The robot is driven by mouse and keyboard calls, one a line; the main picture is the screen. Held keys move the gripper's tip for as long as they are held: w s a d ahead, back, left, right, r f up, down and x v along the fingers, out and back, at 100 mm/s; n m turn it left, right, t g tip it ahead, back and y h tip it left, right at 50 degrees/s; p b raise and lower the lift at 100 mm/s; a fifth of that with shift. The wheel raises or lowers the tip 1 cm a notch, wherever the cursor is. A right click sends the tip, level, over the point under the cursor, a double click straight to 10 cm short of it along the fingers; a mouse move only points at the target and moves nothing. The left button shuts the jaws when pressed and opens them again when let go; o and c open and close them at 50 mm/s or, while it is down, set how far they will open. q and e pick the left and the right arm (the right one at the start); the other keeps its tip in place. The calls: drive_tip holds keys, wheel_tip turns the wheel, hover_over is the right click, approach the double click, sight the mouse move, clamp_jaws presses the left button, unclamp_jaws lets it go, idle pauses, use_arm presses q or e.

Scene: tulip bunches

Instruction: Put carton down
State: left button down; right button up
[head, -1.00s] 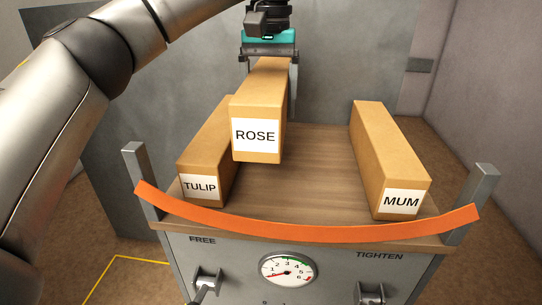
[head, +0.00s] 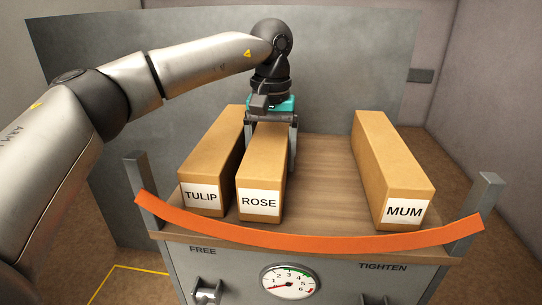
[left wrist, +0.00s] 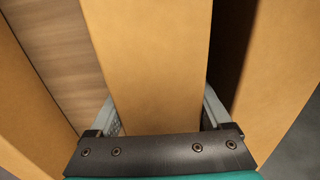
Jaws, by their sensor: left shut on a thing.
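The ROSE carton (head: 265,165) is a long tan box with a white label facing me. It appears to rest on the wooden deck (head: 322,190), close beside the TULIP carton (head: 213,155); a dark narrow gap shows between them. My left gripper (head: 270,140) reaches down over the ROSE carton's far part and is shut on its sides. In the left wrist view the ROSE carton (left wrist: 157,70) fills the middle between the two fingers. The MUM carton (head: 390,165) lies apart on the right of the deck. My right gripper is out of view.
An orange strap (head: 310,235) sags across the deck's front between two metal posts. A dial gauge (head: 288,281) and knobs sit on the front panel below. Bare deck lies between ROSE and MUM. A grey panel (head: 330,75) stands behind.

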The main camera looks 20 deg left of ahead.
use_arm(q)
unclamp_jaws()
drive_tip(key=shift+f, duration=0.15)
wheel_tip(320, 180, up, 12)
drive_tip(key=shift+r+p, duration=0.2)
drive_tip(key=shift+p, duration=0.4)
